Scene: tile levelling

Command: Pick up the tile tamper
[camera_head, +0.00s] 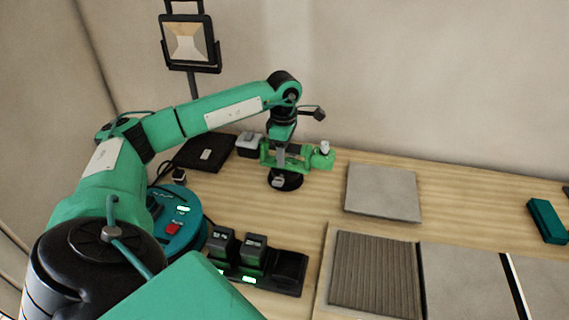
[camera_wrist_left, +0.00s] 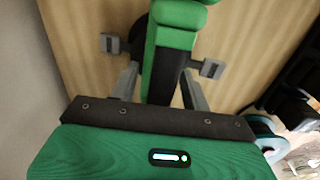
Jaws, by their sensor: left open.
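The tile tamper (camera_head: 322,160) is a green tool with a black round foot, at the back of the wooden table in the head view. In the left wrist view its green and black body (camera_wrist_left: 178,38) runs between my fingers. My left gripper (camera_head: 291,158) is above and around it, pointing down. The gripper (camera_wrist_left: 161,55) is open, with one finger on each side of the tool and a gap visible. The arm and gripper hide part of the tamper in the head view. My right gripper is not in view.
A loose grey tile (camera_head: 383,192) lies right of the tamper. A ridged adhesive bed (camera_head: 374,274) and laid tiles (camera_head: 462,281) are at front right. A battery charger (camera_head: 288,272), a teal round device (camera_head: 180,222) and a black case (camera_head: 205,153) stand left. A teal block (camera_head: 546,220) lies far right.

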